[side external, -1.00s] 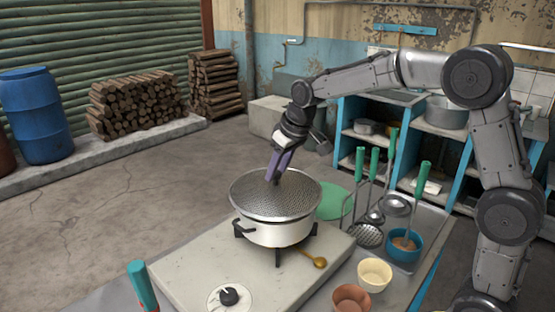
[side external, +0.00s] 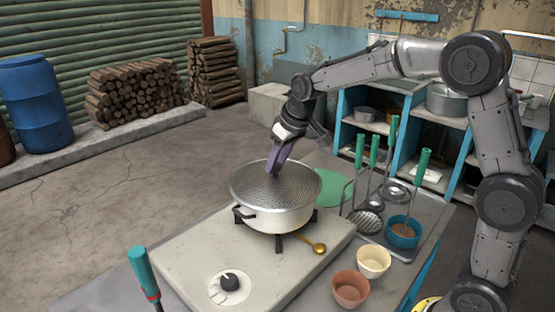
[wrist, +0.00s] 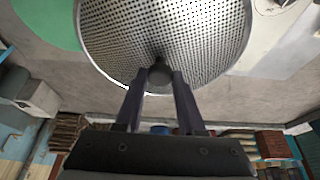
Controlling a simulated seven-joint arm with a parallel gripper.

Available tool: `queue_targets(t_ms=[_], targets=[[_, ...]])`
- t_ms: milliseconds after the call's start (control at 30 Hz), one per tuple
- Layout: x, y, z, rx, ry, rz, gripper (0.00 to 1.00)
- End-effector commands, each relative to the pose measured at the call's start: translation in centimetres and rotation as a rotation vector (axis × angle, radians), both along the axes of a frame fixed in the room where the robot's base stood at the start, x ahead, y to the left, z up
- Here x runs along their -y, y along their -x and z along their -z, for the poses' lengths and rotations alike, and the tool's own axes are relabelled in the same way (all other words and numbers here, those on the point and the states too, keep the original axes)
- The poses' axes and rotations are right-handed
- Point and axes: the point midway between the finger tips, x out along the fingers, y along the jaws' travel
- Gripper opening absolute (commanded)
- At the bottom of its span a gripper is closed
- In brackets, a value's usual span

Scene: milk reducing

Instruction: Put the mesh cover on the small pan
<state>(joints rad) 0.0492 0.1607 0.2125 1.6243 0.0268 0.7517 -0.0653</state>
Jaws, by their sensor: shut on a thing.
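The mesh cover (side external: 262,192) is a round, perforated metal disc lying over the top of the small white pan (side external: 280,217). The pan stands on the black burner supports of the stove. My gripper (side external: 273,172) is shut on the knob of the mesh cover, near its back edge in the side view. In the wrist view, my gripper's fingers (wrist: 159,84) close on the dark knob, and the perforated mesh cover (wrist: 165,30) fills the top middle. The cover hides the pan's opening, and I cannot tell whether it touches the rim all round.
A green disc (side external: 331,188) lies right behind the pan. A gold spoon (side external: 313,245), a cream bowl (side external: 374,262) and a terracotta bowl (side external: 350,288) are to the right. Ladles and a blue bowl (side external: 403,232) stand farther right. The stove slab (side external: 185,262) is clear at front left.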

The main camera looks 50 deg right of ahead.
Motion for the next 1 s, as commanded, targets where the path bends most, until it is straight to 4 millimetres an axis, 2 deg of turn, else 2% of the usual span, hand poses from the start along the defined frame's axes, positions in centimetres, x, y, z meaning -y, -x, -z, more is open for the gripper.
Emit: queue_targets(t_ms=[367,400,600,867,1000], targets=[[0.0,-0.01,0.62,0.001,0.0,0.0,0.0],[0.0,-0.02,0.65,0.002,0.0,0.0,0.4],[0.0,-0.02,0.64,0.001,0.0,0.0,0.73],[0.0,0.03,0.71,-0.001,0.0,0.0,0.73],[0.0,0.24,-0.04,0.002,0.0,0.0,0.73]])
